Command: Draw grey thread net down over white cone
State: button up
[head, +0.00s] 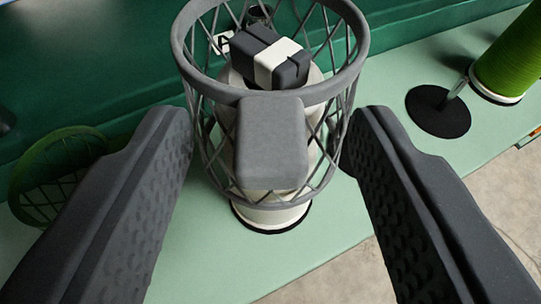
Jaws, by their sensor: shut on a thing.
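The grey thread net (350,100) is an open lattice cage with a thick top ring, a lower ring and a flat grey tab (272,140) on its near side. My gripper (270,135) has one finger on each side of the net and is shut on it. The white cone (271,215) stands upright on the green shelf, seen through and below the net. The net surrounds the cone, with its lower ring seen just above the cone's base. The tab hides the cone's middle. A dark block with a white band (270,62) shows inside the top ring.
A green net (60,175) is at the left, partly behind my left finger. The shelf's front edge runs along the lower right, with floor beyond.

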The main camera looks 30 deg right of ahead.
jog(key=shift+f+b, duration=1.05)
jog(key=shift+f, duration=2.3)
jog(key=shift+f, duration=0.15)
jog(key=o, duration=1.1)
jog(key=shift+s, duration=0.15)
